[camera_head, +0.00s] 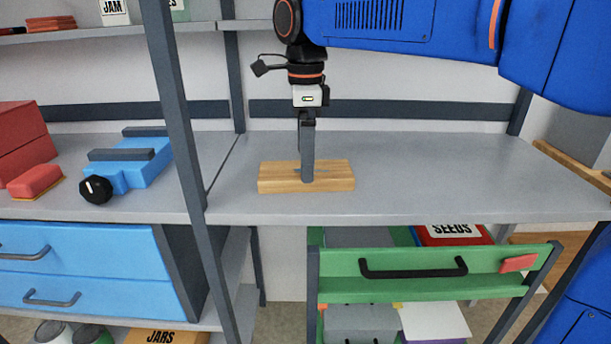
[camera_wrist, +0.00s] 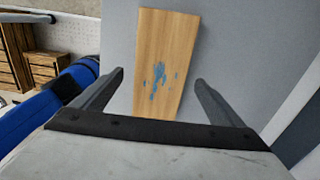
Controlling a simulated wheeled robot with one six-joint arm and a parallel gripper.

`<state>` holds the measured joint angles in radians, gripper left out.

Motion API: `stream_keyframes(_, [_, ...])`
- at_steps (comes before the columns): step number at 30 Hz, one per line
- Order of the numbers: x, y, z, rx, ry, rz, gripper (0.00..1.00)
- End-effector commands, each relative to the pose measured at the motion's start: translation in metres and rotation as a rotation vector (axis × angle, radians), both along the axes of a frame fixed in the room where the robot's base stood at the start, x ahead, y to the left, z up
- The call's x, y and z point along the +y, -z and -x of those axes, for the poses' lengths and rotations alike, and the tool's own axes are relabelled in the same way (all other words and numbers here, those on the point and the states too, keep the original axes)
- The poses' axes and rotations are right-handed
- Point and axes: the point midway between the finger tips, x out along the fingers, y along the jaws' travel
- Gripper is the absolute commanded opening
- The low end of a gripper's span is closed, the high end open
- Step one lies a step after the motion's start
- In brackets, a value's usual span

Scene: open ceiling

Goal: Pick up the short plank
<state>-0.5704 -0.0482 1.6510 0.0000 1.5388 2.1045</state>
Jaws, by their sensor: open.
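The short plank (camera_head: 334,178) is a light wooden block lying flat on the grey shelf, its long side running left to right in the head view. In the wrist view the plank (camera_wrist: 165,50) shows its top face with blue paint marks, running away between the fingers. My gripper (camera_head: 307,176) points straight down at the middle of the plank. In the wrist view my gripper (camera_wrist: 157,77) is open, with one finger on each side of the plank and a visible gap to each. The near end of the plank is hidden by the gripper body.
The grey shelf (camera_head: 430,175) is clear to the right of the plank. A dark upright post (camera_head: 176,110) stands at left, with a blue vise-like tool (camera_head: 135,170) and a red block (camera_head: 36,182) beyond it. A green drawer (camera_head: 430,272) sits below the shelf.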

Motion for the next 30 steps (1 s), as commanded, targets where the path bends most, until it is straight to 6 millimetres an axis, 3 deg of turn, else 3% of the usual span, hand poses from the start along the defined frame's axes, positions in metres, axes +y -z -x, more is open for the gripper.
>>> stream_keyframes(6, [-0.001, 0.023, -0.001, 0.001, 0.000, 0.000, 0.92])
stream_keyframes(14, [-0.001, 0.026, -0.001, 0.000, 0.000, 0.000, 0.92])
stream_keyframes(16, [-0.001, 0.026, -0.001, 0.000, 0.000, 0.000, 0.83])
stream_keyframes(21, [-0.001, 0.026, -0.001, 0.000, 0.000, 0.000, 0.42])
stream_keyframes(30, [0.000, 0.023, -0.001, -0.001, 0.000, -0.001, 0.40])
